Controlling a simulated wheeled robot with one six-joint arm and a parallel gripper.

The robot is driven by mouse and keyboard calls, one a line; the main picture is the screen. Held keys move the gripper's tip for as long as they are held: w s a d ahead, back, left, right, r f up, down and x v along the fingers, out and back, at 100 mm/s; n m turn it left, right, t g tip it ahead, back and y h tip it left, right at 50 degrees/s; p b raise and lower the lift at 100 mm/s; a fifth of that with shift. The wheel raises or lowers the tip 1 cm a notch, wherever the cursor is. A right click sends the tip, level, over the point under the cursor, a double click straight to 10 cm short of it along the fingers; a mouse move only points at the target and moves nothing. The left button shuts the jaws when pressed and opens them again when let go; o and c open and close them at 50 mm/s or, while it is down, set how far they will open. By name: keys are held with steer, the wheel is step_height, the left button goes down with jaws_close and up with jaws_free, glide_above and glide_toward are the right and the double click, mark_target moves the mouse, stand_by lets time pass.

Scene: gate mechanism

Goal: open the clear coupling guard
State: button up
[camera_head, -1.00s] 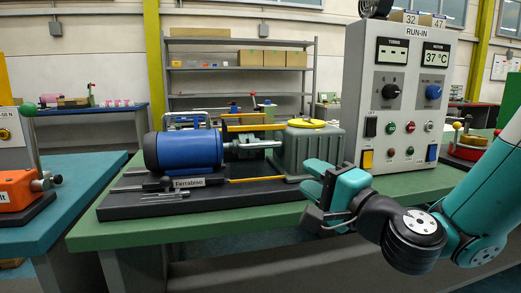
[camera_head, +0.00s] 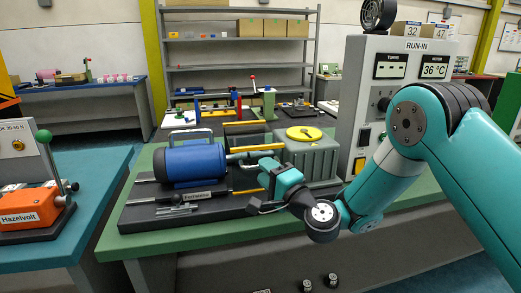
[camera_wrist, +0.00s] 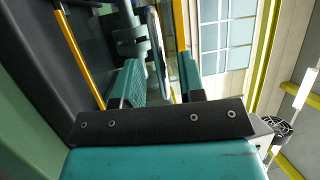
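The coupling guard sits between the blue motor (camera_head: 195,160) and the grey gearbox (camera_head: 312,157) with its yellow lid. Its clear panel is hard to make out; a yellow bar (camera_head: 255,149) runs along its upper part in the head view. My gripper (camera_head: 262,176) is in front of the coupling, close to the guard, and hides part of it. In the wrist view my gripper (camera_wrist: 160,80) has its two teal fingers apart. A thin upright edge and a yellow strip (camera_wrist: 180,45) show in the gap or beyond it. I cannot tell whether the fingers touch them.
The machine stands on a dark base plate (camera_head: 150,217) on a green bench (camera_head: 125,242). A grey control cabinet (camera_head: 355,120) is at the right, partly behind my arm. An orange device (camera_head: 28,205) is on the blue bench at the left.

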mark_target(252, 157)
steer(key=shift+p+x, duration=0.8)
steer(key=shift+x, duration=0.5)
jaws_close()
